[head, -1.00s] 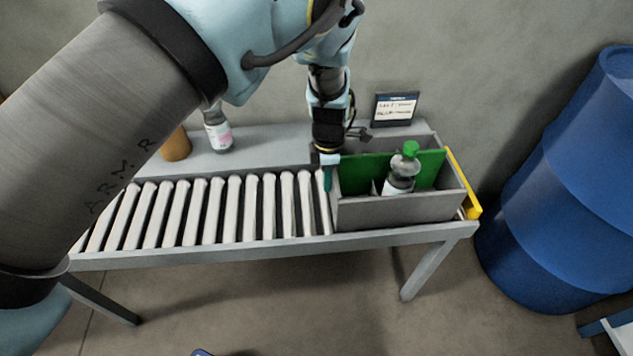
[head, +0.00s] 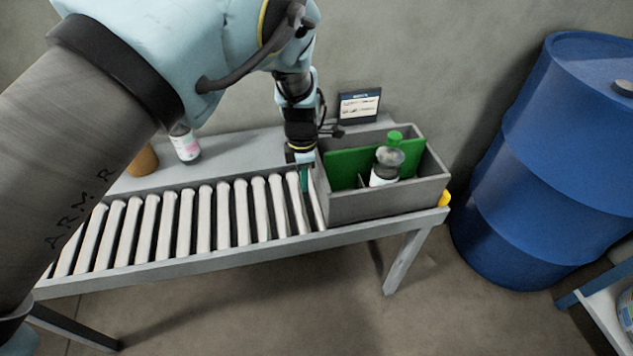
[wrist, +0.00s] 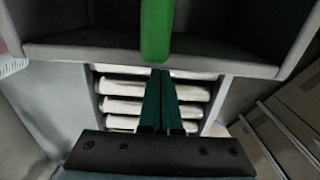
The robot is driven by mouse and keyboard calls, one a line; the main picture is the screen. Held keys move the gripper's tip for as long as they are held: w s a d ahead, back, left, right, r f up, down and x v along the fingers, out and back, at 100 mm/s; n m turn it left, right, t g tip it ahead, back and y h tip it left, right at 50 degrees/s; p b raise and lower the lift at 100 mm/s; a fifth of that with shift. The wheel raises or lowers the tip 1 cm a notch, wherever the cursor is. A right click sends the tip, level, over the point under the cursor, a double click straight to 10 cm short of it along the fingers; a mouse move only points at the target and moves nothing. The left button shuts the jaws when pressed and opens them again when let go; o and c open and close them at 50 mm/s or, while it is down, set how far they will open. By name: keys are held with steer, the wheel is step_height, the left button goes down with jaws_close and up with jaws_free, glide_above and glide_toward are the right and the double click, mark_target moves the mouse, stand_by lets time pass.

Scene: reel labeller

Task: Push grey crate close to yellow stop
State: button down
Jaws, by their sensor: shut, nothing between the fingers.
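The grey crate (head: 385,204) stands at the right end of the roller conveyor. Inside are a green panel (head: 345,163) and a clear bottle with a green cap (head: 387,160). The yellow stop (head: 444,199) shows only as a small piece at the crate's right end; the crate hides the rest. I cannot tell whether they touch. My gripper (head: 304,180) is shut and empty, fingers down, just left of the crate's left wall, seemingly with a narrow gap. In the wrist view the closed fingers (wrist: 162,80) sit over the rollers, close to the crate's wall (wrist: 100,52).
Bare rollers (head: 200,215) run left of my gripper. A pink-labelled bottle (head: 186,148) and a brown container (head: 143,160) stand on the back ledge. A small sign (head: 359,105) is behind the crate. A blue barrel (head: 560,150) stands right of the conveyor.

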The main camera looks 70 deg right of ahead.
steer(key=shift+w+a+r, duration=0.1)
steer(key=shift+w+a, duration=0.25)
steer(key=shift+w, duration=0.5)
step_height(320, 180, up, 10)
steer(key=b, duration=0.2)
steer(key=shift+s, duration=0.25)
steer(key=shift+w, duration=0.1)
